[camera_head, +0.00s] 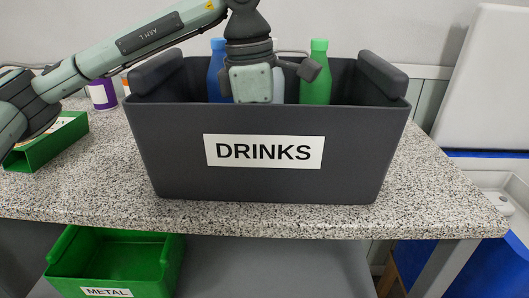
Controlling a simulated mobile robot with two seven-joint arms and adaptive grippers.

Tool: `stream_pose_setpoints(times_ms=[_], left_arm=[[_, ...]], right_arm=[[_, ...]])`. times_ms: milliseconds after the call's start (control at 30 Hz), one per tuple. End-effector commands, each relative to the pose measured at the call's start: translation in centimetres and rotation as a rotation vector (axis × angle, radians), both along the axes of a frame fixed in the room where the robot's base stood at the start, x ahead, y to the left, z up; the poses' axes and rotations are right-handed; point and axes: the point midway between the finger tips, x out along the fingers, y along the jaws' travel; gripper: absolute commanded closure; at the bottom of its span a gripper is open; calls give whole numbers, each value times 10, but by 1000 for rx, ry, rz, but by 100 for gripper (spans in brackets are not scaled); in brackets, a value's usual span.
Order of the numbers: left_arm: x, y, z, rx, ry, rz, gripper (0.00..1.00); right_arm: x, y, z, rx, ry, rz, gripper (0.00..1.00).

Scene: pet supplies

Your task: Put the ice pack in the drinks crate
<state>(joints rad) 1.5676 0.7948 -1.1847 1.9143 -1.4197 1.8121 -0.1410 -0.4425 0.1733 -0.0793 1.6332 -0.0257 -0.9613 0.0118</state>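The drinks crate (175,155) is a large dark grey open bin with a white "DRINKS" label. It stands on the speckled counter in the middle of the camera_head view. My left arm comes in from the left, and its wrist end (250,82) is over the crate's opening, partly below the front rim. The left gripper's fingers are hidden by the wrist and the front wall, so I cannot tell whether they are open or shut. No ice pack is visible. My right gripper is out of view.
A blue bottle (217,75), a green bottle (317,80) and a pale bottle (279,82) stand in the crate. A purple-labelled container (102,93) and green bin (45,152) are at the left. A green "METAL" bin (115,258) sits below. A blue-and-white unit (485,90) stands right.

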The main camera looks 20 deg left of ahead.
Motion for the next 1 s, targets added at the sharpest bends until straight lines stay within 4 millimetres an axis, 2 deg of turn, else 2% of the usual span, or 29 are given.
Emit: stream_pose_setpoints(times_ms=[333,367,400,533,800,867,1000], left_arm=[[0,0,3,0,-1,0,20],[0,0,4,0,-1,0,20],[1,0,10,-1,-4,0,20],[0,3,36,-1,-6,0,20],[-3,10,93,-1,-3,-1,20],[-3,11,104,1,-3,-1,20],[-4,13,117,0,-1,-1,20]], right_arm=[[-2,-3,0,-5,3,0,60],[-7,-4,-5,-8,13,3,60],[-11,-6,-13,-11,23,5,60],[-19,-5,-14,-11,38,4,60],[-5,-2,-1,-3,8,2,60],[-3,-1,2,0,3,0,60],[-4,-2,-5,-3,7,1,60]])
